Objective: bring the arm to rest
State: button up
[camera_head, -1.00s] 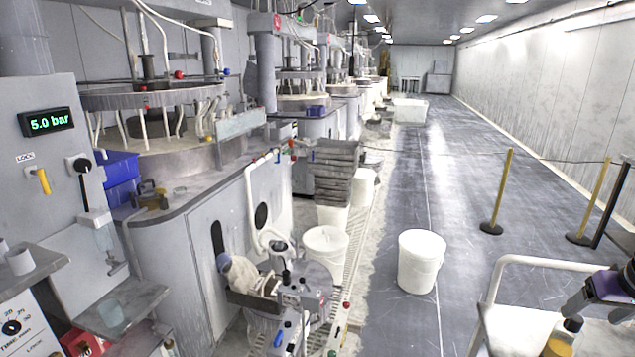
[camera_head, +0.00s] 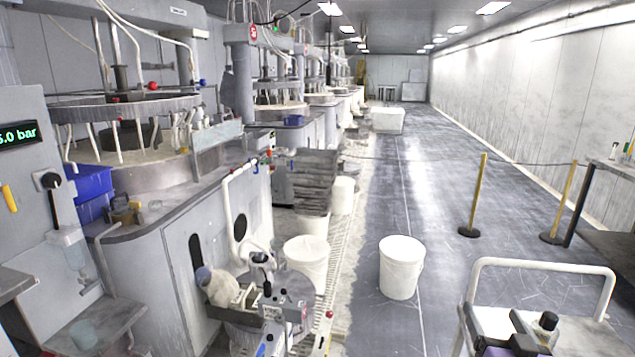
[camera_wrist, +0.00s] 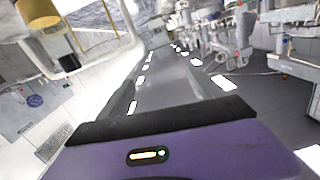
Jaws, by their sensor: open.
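My gripper (camera_head: 510,345) shows as a dark and purple shape at the bottom edge of the head view, above the near end of a white-railed cart. Its fingertips cannot be made out there. In the wrist view the purple hand with a black front edge (camera_wrist: 160,122) fills the bottom of the picture. A small status light glows on it. Nothing shows held at the hand, and the jaws are open. The wrist view looks along the room at a steep tilt, with ceiling lights running through the middle.
A black-capped bottle (camera_head: 546,328) stands on the cart (camera_head: 590,335) close to my gripper. A white bucket (camera_head: 401,268) stands on the open floor to its left. Polishing machines (camera_head: 135,260) line the left. Rope posts (camera_head: 474,195) and a dark bench (camera_head: 612,215) are at the right.

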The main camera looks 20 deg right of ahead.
jog(key=s+a+f+n+y, duration=0.3)
jog(key=s+a+y, duration=0.1)
jog(key=s+a, duration=1)
jog(key=s+a+f+n+y, duration=0.3)
jog(key=s+a+n+y, duration=0.1)
jog(key=s+a, duration=1)
jog(key=s, duration=0.3)
jog(key=shift+s+a+f+y, duration=0.3)
jog(key=shift+s+a, duration=0.05)
jog(key=shift+c, duration=0.4)
